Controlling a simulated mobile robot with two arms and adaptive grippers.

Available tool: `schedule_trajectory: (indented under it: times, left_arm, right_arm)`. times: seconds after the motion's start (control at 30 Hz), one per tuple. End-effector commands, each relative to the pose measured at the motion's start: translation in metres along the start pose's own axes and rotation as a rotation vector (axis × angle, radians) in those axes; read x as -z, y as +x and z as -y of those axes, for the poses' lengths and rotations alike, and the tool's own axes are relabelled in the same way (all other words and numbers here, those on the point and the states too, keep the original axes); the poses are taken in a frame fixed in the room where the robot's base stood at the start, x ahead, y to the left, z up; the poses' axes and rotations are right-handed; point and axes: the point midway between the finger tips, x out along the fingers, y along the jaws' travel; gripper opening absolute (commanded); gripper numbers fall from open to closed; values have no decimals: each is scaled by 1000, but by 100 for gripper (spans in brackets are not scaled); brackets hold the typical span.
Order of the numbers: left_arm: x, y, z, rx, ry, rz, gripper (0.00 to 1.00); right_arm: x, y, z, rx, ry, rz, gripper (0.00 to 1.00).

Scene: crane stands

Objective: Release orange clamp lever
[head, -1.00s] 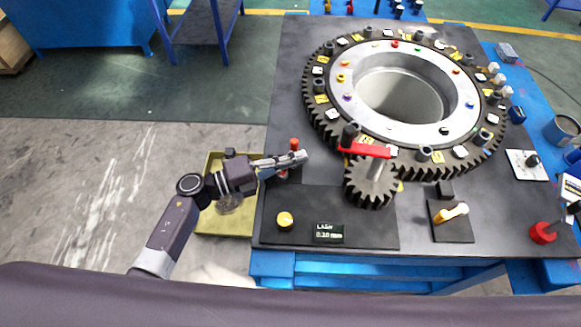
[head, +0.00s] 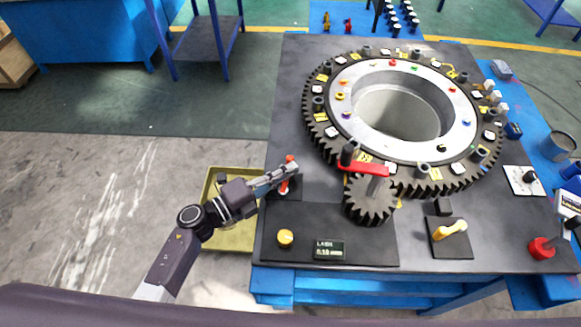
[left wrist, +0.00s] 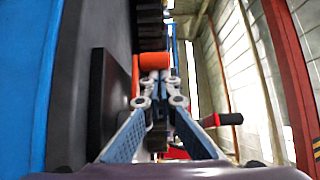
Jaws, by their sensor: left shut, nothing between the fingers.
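The orange clamp lever (head: 285,186) stands up from a small dark base at the left edge of the black plate in the head view. My left gripper (head: 293,169) is shut and empty, its fingertips right at the lever's upper part. Whether they touch cannot be told. In the left wrist view, the lever's orange end (left wrist: 154,62) shows just beyond the closed fingers (left wrist: 158,80). My right gripper is not in view.
A small gear (head: 368,206) with a red crank (head: 364,168) stands right of the lever, by the large ring gear (head: 313,132). A yellow knob (head: 285,237) and a display (head: 329,250) sit in front. An olive tray (head: 232,239) lies below left.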

Motion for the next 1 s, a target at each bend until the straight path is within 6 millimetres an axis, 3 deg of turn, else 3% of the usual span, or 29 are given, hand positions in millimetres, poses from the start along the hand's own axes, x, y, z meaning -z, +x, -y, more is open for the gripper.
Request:
schedule_trajectory:
  times: [0.57,0.77,1.0]
  left_arm:
    - [-5,-7,-1,-2,2,15,0]
    - [-5,-36,-2,-5,2,15,0]
    - [-4,-88,-2,-5,1,16,0]
  right_arm:
    - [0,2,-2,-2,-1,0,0]
    - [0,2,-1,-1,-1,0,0]
    - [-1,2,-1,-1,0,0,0]
